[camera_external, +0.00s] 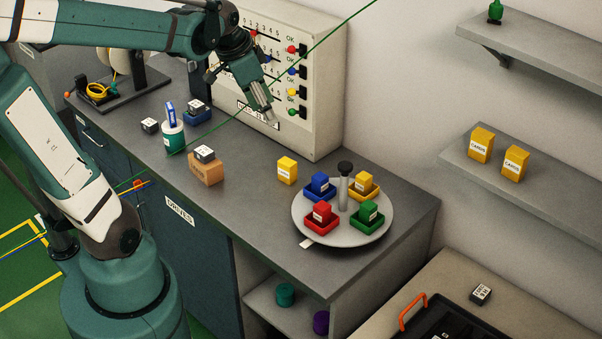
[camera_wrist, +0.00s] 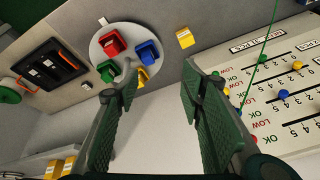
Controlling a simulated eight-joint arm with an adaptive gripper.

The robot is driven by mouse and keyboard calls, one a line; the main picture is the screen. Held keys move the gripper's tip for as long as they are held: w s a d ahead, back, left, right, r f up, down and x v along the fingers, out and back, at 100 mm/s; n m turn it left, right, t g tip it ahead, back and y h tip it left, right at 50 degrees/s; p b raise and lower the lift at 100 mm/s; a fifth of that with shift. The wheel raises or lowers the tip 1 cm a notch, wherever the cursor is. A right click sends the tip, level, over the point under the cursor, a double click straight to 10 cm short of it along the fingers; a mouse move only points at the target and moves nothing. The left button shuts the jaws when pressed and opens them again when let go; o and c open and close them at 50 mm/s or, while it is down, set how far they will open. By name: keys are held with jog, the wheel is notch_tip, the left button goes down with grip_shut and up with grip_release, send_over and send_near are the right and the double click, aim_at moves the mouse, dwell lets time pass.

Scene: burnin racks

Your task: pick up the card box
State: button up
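A yellow card box (camera_external: 287,170) stands on the grey counter left of the round turntable; it also shows in the wrist view (camera_wrist: 185,38), beyond the fingertips. Another yellow box (camera_external: 363,183) sits in a yellow tray on the turntable. Two yellow boxes marked CARDS, one on the left (camera_external: 481,144) and one on the right (camera_external: 515,163), stand on the lower wall shelf. My gripper (camera_external: 268,112) is raised in front of the panel with sliders, apart from every box. In the wrist view its fingers (camera_wrist: 160,82) are spread, with nothing between them.
The turntable (camera_external: 343,238) carries red, blue, green and yellow trays with boxes and a black-knobbed post. The slider panel (camera_external: 322,75) stands at the counter's back. A brown box (camera_external: 205,171) with a small labelled box on top stands left. Clear counter surrounds the yellow box.

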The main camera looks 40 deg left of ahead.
jog(key=w+a+f+m+g+h+b, duration=0.1)
jog(key=w+a+f+m+g+b, duration=0.1)
jog(key=w+a+f+m, duration=0.35)
jog(key=m+g+h+b, duration=0.2)
jog(key=m+h+b, duration=0.1)
jog(key=m, duration=0.3)
send_near(285, 160)
jog(key=a+f, duration=0.2)
jog(key=a, duration=0.1)
jog(key=a+f, duration=0.4)
jog(key=a, duration=0.1)
jog(key=shift+s+a+f, duration=0.35)
jog(key=shift+s, duration=0.05)
jog(key=shift+a+f, duration=0.25)
jog(key=shift+f, duration=0.15)
jog(key=d, duration=0.8)
jog(key=w+d, duration=0.1)
jog(key=d, duration=0.3)
jog(key=shift+p, duration=0.3)
